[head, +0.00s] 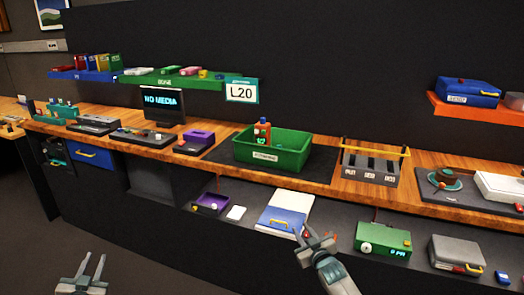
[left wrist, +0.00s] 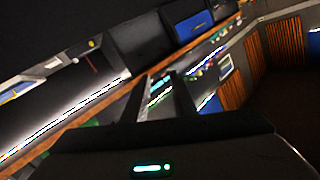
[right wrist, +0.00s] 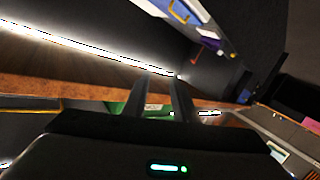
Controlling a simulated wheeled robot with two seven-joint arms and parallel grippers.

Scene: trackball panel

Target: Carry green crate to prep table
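The green crate (head: 262,168) stands upright on a dark mat on the wooden counter, with a white label on its front. An orange bottle (head: 263,131) with a green cap shows above its rim; the crate's floor is hidden. My right gripper (head: 315,236) is open and empty, below and to the right of the crate in the picture, in front of the lower shelf. A green patch, probably the crate (right wrist: 122,108), shows by its fingers in the right wrist view. My left gripper (head: 93,258) is open and empty at lower left, far from the crate. I cannot tell which surface is the prep table.
A caddy with a yellow handle (head: 371,165) stands right of the crate; a purple bin (head: 195,142) stands to its left. A monitor (head: 163,103) is further left. The lower shelf holds a white-and-blue box (head: 284,214) and a green radio (head: 383,239). Dark floor lies in front.

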